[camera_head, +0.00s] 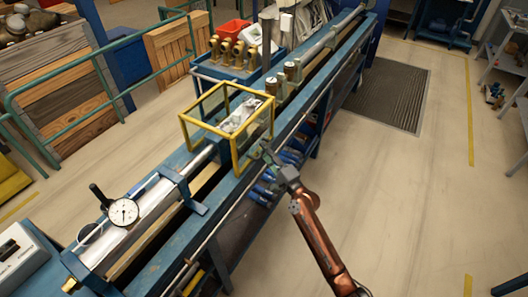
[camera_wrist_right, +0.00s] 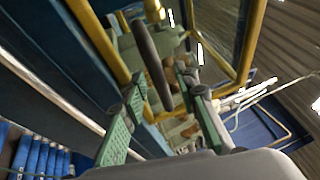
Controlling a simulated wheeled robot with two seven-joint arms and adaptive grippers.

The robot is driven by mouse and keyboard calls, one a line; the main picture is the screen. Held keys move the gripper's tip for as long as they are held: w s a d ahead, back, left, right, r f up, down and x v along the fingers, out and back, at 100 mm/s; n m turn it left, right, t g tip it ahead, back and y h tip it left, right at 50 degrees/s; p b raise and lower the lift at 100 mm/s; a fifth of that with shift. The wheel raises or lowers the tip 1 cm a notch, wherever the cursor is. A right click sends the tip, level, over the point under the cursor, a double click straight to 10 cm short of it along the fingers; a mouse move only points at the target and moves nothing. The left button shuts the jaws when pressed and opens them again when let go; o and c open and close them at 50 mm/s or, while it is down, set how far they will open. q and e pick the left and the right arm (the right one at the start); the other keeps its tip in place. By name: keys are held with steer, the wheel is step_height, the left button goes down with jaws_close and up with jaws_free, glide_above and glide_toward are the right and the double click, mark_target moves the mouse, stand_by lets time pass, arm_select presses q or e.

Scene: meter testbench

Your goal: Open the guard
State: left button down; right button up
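The guard (camera_head: 238,108) is a yellow box frame with clear panels, standing over the blue bench. It appears closed around a pale metal part. In the right wrist view, a yellow guard bar (camera_wrist_right: 98,40) and a dark handle-like bar (camera_wrist_right: 148,50) show close up. My right gripper (camera_head: 266,152) is at the guard's near right lower corner. In the wrist view its green-padded fingers (camera_wrist_right: 160,82) are apart, with the dark bar between their tips. I cannot tell whether they touch it. My left gripper is out of view.
The long blue bench (camera_head: 180,240) carries a dial gauge (camera_head: 124,212) on a metal cylinder at the near left. Brass fittings (camera_head: 230,52) and a red bin (camera_head: 233,30) stand behind the guard. The floor to the right (camera_head: 430,190) is clear.

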steer(key=shift+w+a, duration=0.15)
steer(key=shift+w, duration=0.05)
jaws_close()
stand_by(0.3)
stand_by(0.3)
